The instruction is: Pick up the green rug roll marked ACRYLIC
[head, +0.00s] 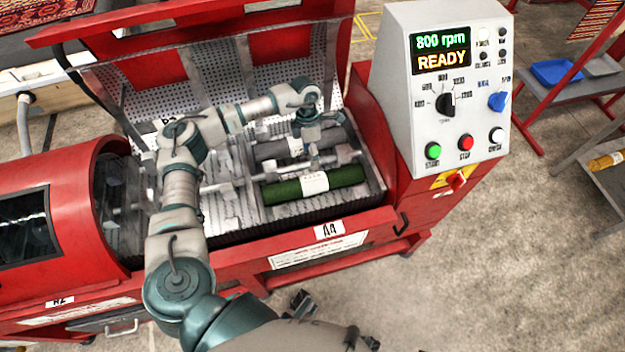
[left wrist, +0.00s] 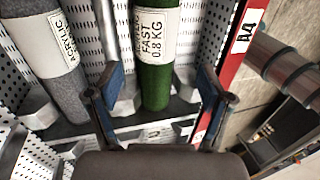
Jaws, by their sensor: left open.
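The green rug roll (head: 335,177) lies in the right bay of the red machine, with a white label around its middle. In the left wrist view the green roll (left wrist: 157,85) shows label text ending in "FAST 0.8 KG"; the line above is partly cut off. My left gripper (head: 316,160) is over the bay, just behind the green roll. Its open fingers (left wrist: 162,100) appear on either side of the roll in the left wrist view; contact cannot be told. Dark parts at the bottom of the head view may be my right gripper (head: 301,304).
A grey roll (head: 290,146) lies behind the green one; its label in the left wrist view (left wrist: 62,45) reads ACRYLIC. The machine's front wall (head: 328,231) is marked A4. A control box (head: 440,80) reading 800 rpm READY stands right of the bay. A perforated lid stands behind.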

